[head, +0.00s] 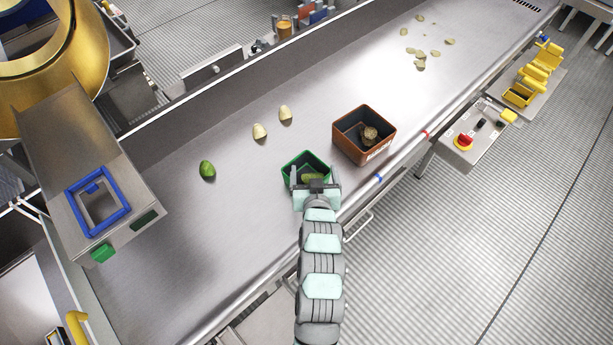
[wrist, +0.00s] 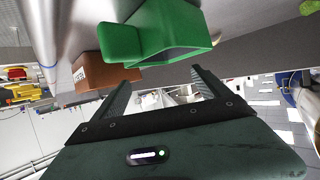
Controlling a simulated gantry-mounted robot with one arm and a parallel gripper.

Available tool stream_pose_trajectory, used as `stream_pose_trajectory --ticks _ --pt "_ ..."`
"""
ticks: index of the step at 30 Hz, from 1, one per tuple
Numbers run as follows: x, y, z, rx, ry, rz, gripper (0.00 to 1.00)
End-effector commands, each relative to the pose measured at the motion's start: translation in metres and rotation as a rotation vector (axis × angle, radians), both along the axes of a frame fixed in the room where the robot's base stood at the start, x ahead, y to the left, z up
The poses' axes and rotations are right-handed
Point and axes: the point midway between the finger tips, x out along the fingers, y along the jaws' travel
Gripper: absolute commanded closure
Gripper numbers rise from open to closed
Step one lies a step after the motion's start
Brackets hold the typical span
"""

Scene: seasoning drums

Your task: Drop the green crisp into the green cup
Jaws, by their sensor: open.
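A green crisp (head: 207,170) lies on the steel belt, left of the green cup (head: 290,167). It also shows at the top right edge of the wrist view (wrist: 310,7). The cup is a square open box standing on the belt; it shows in the wrist view too (wrist: 140,40). A light green piece that looks like a crisp (head: 309,177) shows inside the cup, partly hidden by my gripper. My gripper (head: 314,173) is open with nothing between its fingers, at the cup's near side; the fingers also show in the wrist view (wrist: 160,80).
A brown box (head: 377,151) with a brownish piece inside stands just right of the cup. Two pale crisps (head: 260,131) lie behind the cup, and several more (head: 420,55) lie farther up the belt. A metal chute with a blue frame (head: 126,200) stands left.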

Motion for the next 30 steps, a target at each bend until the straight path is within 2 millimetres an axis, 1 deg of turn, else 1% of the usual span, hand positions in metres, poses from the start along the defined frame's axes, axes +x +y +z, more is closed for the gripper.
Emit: stream_pose_trajectory --ticks 1,6,9,13,19,30 --pt "-0.008 -0.001 0.004 0.0 -0.003 -0.001 0.14" --pt "-0.038 -0.003 0.015 0.0 -0.002 -0.001 0.14" --pt "-0.053 -0.004 0.023 -0.001 -0.004 -0.001 0.14" --pt "-0.068 -0.005 0.028 -0.001 -0.003 -0.002 0.14" --pt "-0.079 -0.006 0.034 0.0 -0.003 0.0 0.14" --pt "-0.079 -0.006 0.034 0.0 -0.003 0.0 0.14"
